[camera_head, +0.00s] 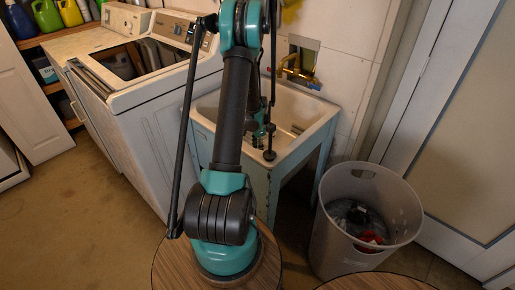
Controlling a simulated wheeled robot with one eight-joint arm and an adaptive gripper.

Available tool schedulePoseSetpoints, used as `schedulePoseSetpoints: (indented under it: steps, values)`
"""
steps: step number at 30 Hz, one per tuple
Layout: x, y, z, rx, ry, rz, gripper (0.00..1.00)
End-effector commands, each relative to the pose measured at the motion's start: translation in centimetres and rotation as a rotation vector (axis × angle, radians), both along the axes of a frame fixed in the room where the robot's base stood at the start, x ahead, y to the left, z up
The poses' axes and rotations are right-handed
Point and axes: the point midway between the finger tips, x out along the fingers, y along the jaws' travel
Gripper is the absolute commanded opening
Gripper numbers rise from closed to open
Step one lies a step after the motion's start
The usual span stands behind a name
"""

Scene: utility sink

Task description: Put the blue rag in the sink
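The white sink (311,110) stands in the middle, in a pale blue-green cabinet against the wall. My arm reaches across the view and hides the sink's left part. My gripper (265,147) is over the sink basin. It is small and dark here, so I cannot tell whether its fingers are open or shut, or whether it holds anything. I see no rag that is clearly blue. Part of the basin floor is hidden behind my arm.
A grey bin (336,228) with dark and red items inside stands right of the sink. A white washing machine (165,112) stands left of it. A brass faucet (297,72) is on the wall behind. A door (455,140) is at the right. Open floor lies at the left.

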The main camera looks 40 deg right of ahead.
Motion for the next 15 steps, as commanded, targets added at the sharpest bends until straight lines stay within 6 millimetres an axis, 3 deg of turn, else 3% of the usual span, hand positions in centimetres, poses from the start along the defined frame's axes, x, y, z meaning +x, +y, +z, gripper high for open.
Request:
schedulePoseSetpoints:
  steps: [5, 6, 11, 15]
  values:
    - [0.01, -0.01, -0.26, 0.000, 0.000, 0.000, 0.13]
    - [0.01, 0.00, -0.25, 0.000, 0.000, 0.000, 0.49]
    - [0.00, 0.00, -0.25, 0.000, 0.000, 0.000, 0.69]
    - [0.00, 0.00, -0.24, 0.000, 0.000, 0.000, 0.69]
